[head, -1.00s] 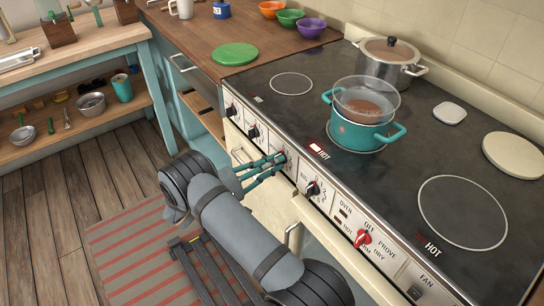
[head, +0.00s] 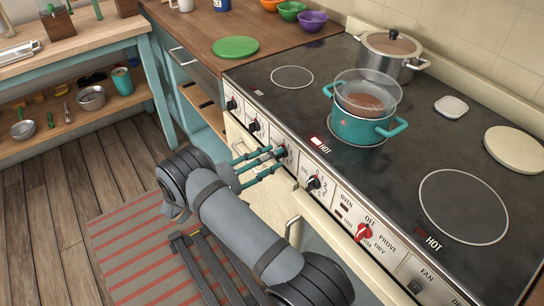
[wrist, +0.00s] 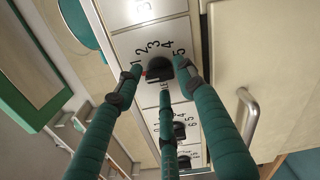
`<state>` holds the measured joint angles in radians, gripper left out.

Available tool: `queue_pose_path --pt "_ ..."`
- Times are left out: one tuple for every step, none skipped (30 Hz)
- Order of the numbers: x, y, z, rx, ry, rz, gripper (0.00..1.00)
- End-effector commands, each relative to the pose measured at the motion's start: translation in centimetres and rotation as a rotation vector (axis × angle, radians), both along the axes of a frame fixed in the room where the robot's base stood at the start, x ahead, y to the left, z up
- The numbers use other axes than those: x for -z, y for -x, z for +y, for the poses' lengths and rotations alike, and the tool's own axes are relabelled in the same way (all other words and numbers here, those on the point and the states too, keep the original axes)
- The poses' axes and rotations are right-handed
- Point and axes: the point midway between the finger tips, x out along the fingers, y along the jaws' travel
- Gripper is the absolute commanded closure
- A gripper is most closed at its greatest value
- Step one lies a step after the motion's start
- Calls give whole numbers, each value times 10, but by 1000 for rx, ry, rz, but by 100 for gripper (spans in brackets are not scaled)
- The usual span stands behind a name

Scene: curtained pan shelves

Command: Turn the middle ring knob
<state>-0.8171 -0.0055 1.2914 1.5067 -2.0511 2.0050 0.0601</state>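A row of black knobs runs along the cream stove front. The third from the left (head: 281,150) has my gripper (head: 275,153) at it, and its face is partly hidden by the teal fingers. In the wrist view, this black knob (wrist: 158,68) sits between the fingertips, under printed numbers 1 to 5. My gripper (wrist: 157,77) has its fingers spread around the knob, one on each side and one below. A small gap shows on the left side; contact on the right is unclear.
Neighbouring black knobs (head: 254,126) and (head: 313,182) and a red oven knob (head: 364,232) are close by. A teal pot (head: 362,126) stands on a burner above, near a lit HOT sign (head: 320,144). A drawer handle (wrist: 250,115) is right of the fingers in the wrist view.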

Motion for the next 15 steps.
queue_pose_path --pt "0 1 2 -1 0 0 61" --pt "0 2 3 -1 0 0 61" --pt "0 3 5 -1 0 0 61" --pt "0 4 6 -1 0 -1 61" --pt "0 5 7 -1 0 -1 61" --pt "0 6 8 0 0 -1 61" --pt "0 6 8 0 -1 -1 61" --pt "0 7 9 0 -1 -1 61" --pt "0 7 9 1 0 -1 61" --pt "0 7 9 1 0 -1 61" --pt "0 7 9 1 0 -1 61" --pt "0 7 9 1 0 -1 61" --pt "0 7 9 1 -1 -1 61" --pt "0 7 9 1 -1 -1 61" --pt "0 7 9 1 -1 -1 61"
